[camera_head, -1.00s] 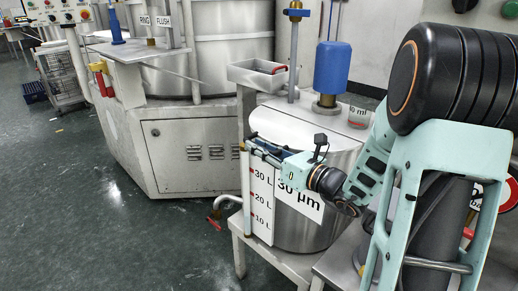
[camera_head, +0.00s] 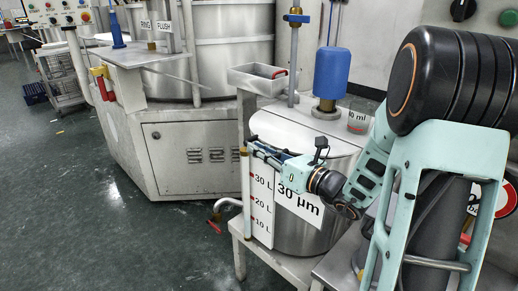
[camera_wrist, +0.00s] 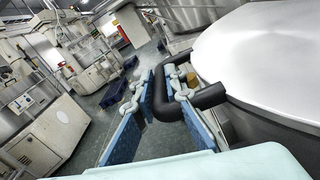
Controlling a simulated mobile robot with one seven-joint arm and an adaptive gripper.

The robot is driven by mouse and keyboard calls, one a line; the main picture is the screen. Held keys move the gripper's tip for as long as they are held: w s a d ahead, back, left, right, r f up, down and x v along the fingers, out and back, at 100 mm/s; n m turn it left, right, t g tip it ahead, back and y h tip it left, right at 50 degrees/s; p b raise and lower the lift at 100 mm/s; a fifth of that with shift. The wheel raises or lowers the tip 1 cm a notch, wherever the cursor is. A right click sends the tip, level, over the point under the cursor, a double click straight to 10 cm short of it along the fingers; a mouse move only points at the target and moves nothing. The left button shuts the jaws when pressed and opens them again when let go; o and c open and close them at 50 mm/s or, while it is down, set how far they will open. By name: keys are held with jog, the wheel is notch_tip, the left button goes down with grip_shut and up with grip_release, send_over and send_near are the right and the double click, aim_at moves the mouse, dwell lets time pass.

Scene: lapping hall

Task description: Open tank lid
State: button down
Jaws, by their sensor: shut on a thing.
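The tank (camera_head: 318,237) is a metal drum marked "30 µm", with a level scale (camera_head: 262,205) at its left front. Its pale, round lid (camera_head: 290,130) lies on top and looks flat. In the wrist view, the smooth lid (camera_wrist: 270,65) fills the upper right, and a black bent handle (camera_wrist: 208,97) juts from its edge. My gripper (camera_head: 258,148) is at the tank's upper left front edge. In the wrist view, my gripper (camera_wrist: 161,96) has its blue-padded fingers on both sides of the handle, shut on it. The fingers partly hide the handle.
A blue motor (camera_head: 332,73) stands on a post behind the lid, next to a small beaker (camera_head: 359,120). A grey tray (camera_head: 257,80) is behind left. A red-handled tap (camera_head: 214,223) sticks out at left. A large machine (camera_head: 190,150) stands behind.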

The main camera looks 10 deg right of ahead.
notch_tip(320, 180, up, 9)
jog(key=w+d+m+p, duration=0.15)
jog(key=m+p, duration=0.35)
jog(key=p, duration=0.8)
notch_tip(320, 180, up, 7)
jog(key=m+p, duration=0.4)
jog(key=p, duration=0.7)
send_over(276, 141)
jog(key=w+d+r+m+p, duration=0.4)
jog(key=w+d+p, duration=0.4)
jog(key=d, duration=0.5)
jog(key=shift+w+r+p, duration=0.3)
jog(key=shift+w+r, duration=0.05)
jog(key=shift+f, duration=0.1)
jog(key=c, duration=2.2)
grip_release()
jog(key=shift+c, duration=0.2)
